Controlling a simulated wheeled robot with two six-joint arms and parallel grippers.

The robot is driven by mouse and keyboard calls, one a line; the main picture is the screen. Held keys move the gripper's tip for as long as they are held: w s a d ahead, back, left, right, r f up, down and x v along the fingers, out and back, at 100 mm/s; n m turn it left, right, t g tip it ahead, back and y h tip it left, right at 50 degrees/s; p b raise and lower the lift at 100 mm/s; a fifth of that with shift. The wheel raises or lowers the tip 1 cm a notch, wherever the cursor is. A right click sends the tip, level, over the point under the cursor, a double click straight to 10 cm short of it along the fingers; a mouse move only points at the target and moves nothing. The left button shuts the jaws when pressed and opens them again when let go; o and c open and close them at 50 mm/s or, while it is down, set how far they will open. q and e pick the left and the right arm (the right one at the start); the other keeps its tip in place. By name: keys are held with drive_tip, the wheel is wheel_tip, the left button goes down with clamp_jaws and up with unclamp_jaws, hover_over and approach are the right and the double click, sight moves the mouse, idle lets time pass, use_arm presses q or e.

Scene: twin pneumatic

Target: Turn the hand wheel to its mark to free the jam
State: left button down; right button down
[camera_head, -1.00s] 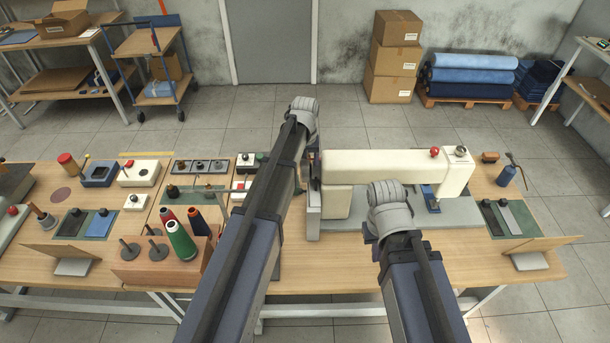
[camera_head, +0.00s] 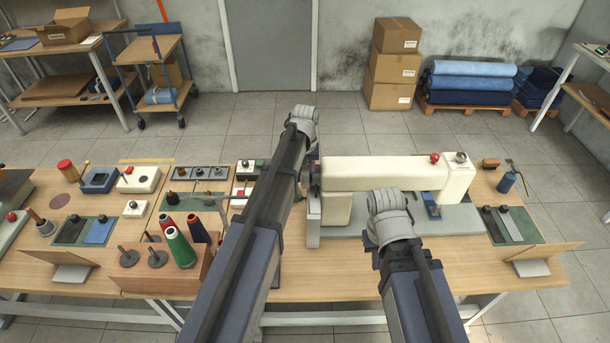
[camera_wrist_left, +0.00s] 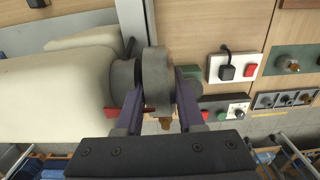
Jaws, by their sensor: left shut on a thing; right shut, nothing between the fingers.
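The hand wheel (camera_wrist_left: 155,80) is a dark grey disc on the end of the cream sewing machine (camera_wrist_left: 60,85). My left gripper (camera_wrist_left: 160,105) is shut on its rim, with a finger on either side. Red marks (camera_wrist_left: 148,109) show beside the wheel and hub; I cannot tell whether they line up. In the head view the sewing machine (camera_head: 385,172) stands at the middle right of the table, and my left arm partly covers its wheel end. My right arm crosses in front of the machine; its gripper is hidden.
Thread cones (camera_head: 180,247) stand on a wooden block left of my left arm. Switch boxes (camera_head: 138,180) and small parts fill the table's left side. A small oil can (camera_head: 508,181) and a green tray (camera_head: 510,224) are at the right.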

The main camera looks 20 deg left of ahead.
use_arm(q)
drive_tip(key=shift+s, duration=0.1)
drive_tip(key=shift+s+f+t, duration=0.1)
drive_tip(key=shift+s+t, duration=0.15)
drive_tip(key=shift+t, duration=0.65)
drive_tip(key=shift+s+d+f+t+y+b, duration=0.15)
drive_tip(key=shift+t+y+b, duration=0.45)
drive_tip(key=shift+t+b, duration=0.6)
drive_tip(key=t+y+b, duration=0.1)
drive_tip(key=t+b, duration=0.3)
drive_tip(key=shift+f, duration=0.2)
drive_tip(key=shift+r+t+y+b, duration=0.2)
drive_tip(key=shift+t+y+b, duration=0.2)
drive_tip(key=shift+t+b, duration=1)
drive_tip(key=shift+b, duration=0.3)
drive_tip(key=c, duration=0.5)
unclamp_jaws()
